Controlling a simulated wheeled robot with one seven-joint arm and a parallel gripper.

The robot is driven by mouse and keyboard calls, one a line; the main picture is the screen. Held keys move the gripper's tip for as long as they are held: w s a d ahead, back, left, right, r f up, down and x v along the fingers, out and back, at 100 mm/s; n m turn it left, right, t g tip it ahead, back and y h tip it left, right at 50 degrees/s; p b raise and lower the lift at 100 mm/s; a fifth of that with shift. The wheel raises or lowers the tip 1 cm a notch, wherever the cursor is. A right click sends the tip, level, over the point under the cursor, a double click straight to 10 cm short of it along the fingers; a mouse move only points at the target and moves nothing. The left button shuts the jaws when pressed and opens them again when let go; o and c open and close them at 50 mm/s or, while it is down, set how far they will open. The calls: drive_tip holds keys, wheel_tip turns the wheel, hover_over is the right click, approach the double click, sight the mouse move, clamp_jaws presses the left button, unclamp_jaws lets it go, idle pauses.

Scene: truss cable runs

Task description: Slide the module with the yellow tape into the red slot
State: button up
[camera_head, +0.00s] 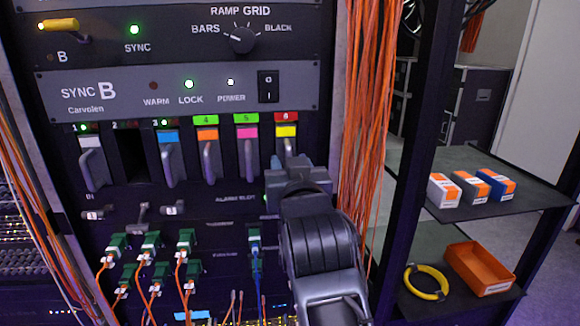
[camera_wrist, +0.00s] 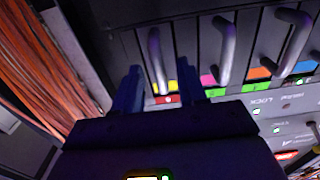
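The module with the yellow tape (camera_head: 286,131) sits in the rack column under the red label 6 (camera_head: 286,117), at the right end of the module row. Its grey handle (camera_wrist: 157,62) shows in the wrist view, with the yellow tape and red label beside the fingers. My gripper (camera_wrist: 161,72) is open, with one finger on each side of that handle in the picture; contact is not visible. In the head view my gripper (camera_head: 297,170) covers the lower part of this module. Whether the module is fully seated cannot be told.
Modules with pink (camera_head: 247,132), orange (camera_head: 208,134) and blue (camera_head: 168,137) tape stand to the left, then a dark empty slot (camera_head: 130,157) and a white module (camera_head: 91,155). Orange cables (camera_head: 368,100) hang close on the right. A shelf (camera_head: 510,175) holds small boxes.

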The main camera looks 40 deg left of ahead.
drive_tip(key=v, duration=0.7)
drive_tip(key=shift+s+d, duration=0.25)
drive_tip(key=shift+d, duration=0.05)
drive_tip(key=s+d+f+m+t+h, duration=0.1)
drive_tip(key=s+d+f+m+h, duration=0.1)
drive_tip(key=d+f, duration=0.7)
drive_tip(key=s+d+f+m+t+h, duration=0.1)
drive_tip(key=s+d+f+m+h, duration=0.1)
drive_tip(key=d+f, duration=0.75)
drive_tip(key=s+d+f+m+t+h+p, duration=0.1)
drive_tip(key=s+d+m+h, duration=0.1)
drive_tip(key=s+d, duration=0.5)
drive_tip(key=s+d+f+m+h+p, duration=0.1)
drive_tip(key=s+d+h, duration=0.15)
drive_tip(key=d, duration=0.85)
drive_tip(key=s+d+r+m+h, duration=0.1)
drive_tip(key=s+d+r+h, duration=0.1)
drive_tip(key=s+d, duration=0.4)
drive_tip(key=s+d+r+m+h, duration=0.1)
drive_tip(key=s+d+r+h, duration=0.2)
drive_tip(key=s+d, duration=0.4)
drive_tip(key=s, duration=0.7)
drive_tip(key=shift+s+d+r+m+p, duration=0.15)
drive_tip(key=shift+r+m+p, duration=0.15)
drive_tip(key=shift+m, duration=0.1)
